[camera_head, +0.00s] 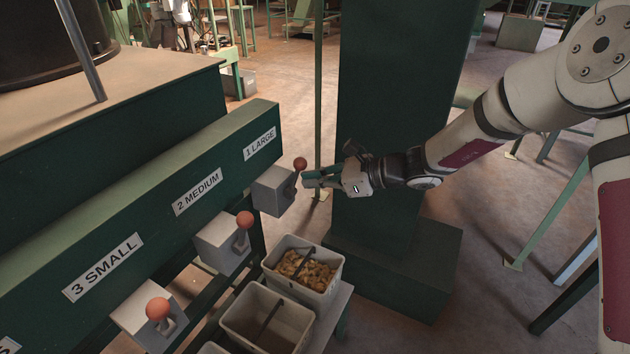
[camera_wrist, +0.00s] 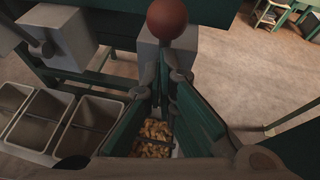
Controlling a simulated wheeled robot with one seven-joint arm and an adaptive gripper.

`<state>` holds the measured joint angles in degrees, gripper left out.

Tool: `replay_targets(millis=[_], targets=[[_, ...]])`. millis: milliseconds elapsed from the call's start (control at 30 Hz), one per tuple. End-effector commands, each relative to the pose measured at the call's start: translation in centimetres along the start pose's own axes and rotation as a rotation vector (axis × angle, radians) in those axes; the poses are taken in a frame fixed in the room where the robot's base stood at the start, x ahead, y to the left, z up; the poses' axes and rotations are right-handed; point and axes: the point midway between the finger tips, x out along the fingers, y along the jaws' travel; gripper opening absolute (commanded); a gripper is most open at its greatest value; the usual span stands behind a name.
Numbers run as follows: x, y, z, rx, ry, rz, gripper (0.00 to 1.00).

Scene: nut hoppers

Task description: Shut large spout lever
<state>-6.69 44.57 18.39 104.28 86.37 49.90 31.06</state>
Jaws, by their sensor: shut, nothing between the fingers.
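The large spout (camera_head: 273,190) is a grey box under the label "1 LARGE" (camera_head: 260,144). Its lever has a red-brown ball knob (camera_head: 300,163) that stands up at the box's right end. In the wrist view the knob (camera_wrist: 167,18) is at the top centre, just beyond the fingertips, with the grey spout box (camera_wrist: 153,55) behind it. My gripper (camera_head: 306,179) is shut and empty, its fingertips close to the lever just below and right of the knob. I cannot tell whether they touch it. My fingers (camera_wrist: 163,75) hide the lower lever in the wrist view.
The medium spout (camera_head: 222,243) and small spout (camera_head: 148,322) have similar knobs. A white bin with nuts (camera_head: 338,283) stands below the large spout, beside another bin (camera_head: 228,318). A green column (camera_head: 400,90) stands behind my gripper. Open floor lies right.

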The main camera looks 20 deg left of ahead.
Motion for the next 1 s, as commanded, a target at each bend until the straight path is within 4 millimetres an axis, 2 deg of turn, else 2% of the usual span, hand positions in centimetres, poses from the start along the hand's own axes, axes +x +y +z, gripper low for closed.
replay_targets(millis=[667,900,1000], targets=[[-0.2,-0.2,-0.2,0.001,-0.001,0.0,0.0],[-2.0,-1.0,-2.4,0.001,-0.001,0.002,0.0],[-4.5,-1.0,-1.9,-0.004,-0.002,0.0,0.0]])
